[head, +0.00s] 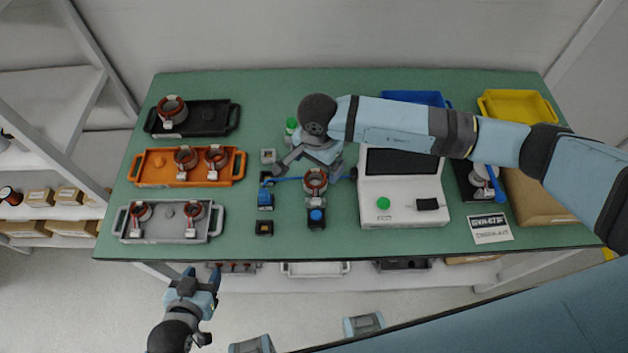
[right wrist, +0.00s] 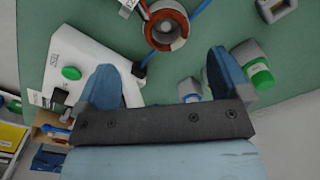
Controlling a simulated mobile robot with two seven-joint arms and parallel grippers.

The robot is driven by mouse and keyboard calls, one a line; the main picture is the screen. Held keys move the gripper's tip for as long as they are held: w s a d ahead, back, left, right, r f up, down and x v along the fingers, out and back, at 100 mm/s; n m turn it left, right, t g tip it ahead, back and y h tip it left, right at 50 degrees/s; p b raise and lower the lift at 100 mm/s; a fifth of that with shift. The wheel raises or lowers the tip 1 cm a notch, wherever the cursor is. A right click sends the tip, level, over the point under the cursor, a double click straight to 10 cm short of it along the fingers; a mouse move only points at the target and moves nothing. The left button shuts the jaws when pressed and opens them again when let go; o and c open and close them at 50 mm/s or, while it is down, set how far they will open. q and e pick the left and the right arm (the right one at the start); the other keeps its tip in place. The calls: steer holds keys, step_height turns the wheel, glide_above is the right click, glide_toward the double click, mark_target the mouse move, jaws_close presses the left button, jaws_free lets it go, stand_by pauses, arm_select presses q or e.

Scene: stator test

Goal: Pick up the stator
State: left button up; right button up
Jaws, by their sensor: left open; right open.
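A stator (head: 315,179), a copper-coloured ring with a white tag, sits at the middle of the green table, left of the white tester. It also shows in the right wrist view (right wrist: 165,26), beyond and between my fingertips. My right gripper (head: 308,168) is open and empty above the table, close to this stator; I cannot tell the exact height gap. Other stators lie in trays: one in the black tray (head: 208,119), two in the orange tray (head: 226,176) and two in the grey tray (head: 178,237). My left gripper (head: 202,276) is open and empty in front of the table's front edge.
The white tester (head: 402,205) with a green button stands right of the central stator. Small blue and black fixtures (head: 264,228) stand to its left. A green-capped item (right wrist: 260,78) is beside my right finger. Blue (head: 415,97) and yellow (head: 520,105) bins stand at the back right.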

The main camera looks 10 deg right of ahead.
mark_target(315, 182)
step_height(315, 182, down, 4)
steer(key=shift+r, duration=0.15)
steer(key=f, duration=0.1)
steer(key=f+p, duration=0.1)
steer(key=f, duration=0.1)
steer(key=f+p, duration=0.1)
steer(key=shift+w+a+f, duration=0.2)
steer(key=shift+w+f, duration=0.1)
steer(key=shift+w, duration=0.05)
steer(key=shift+f, duration=0.45)
steer(key=shift+c, duration=0.2)
steer(key=c, duration=1.1)
steer(key=shift+c, duration=0.4)
steer(key=shift+r, duration=0.15)
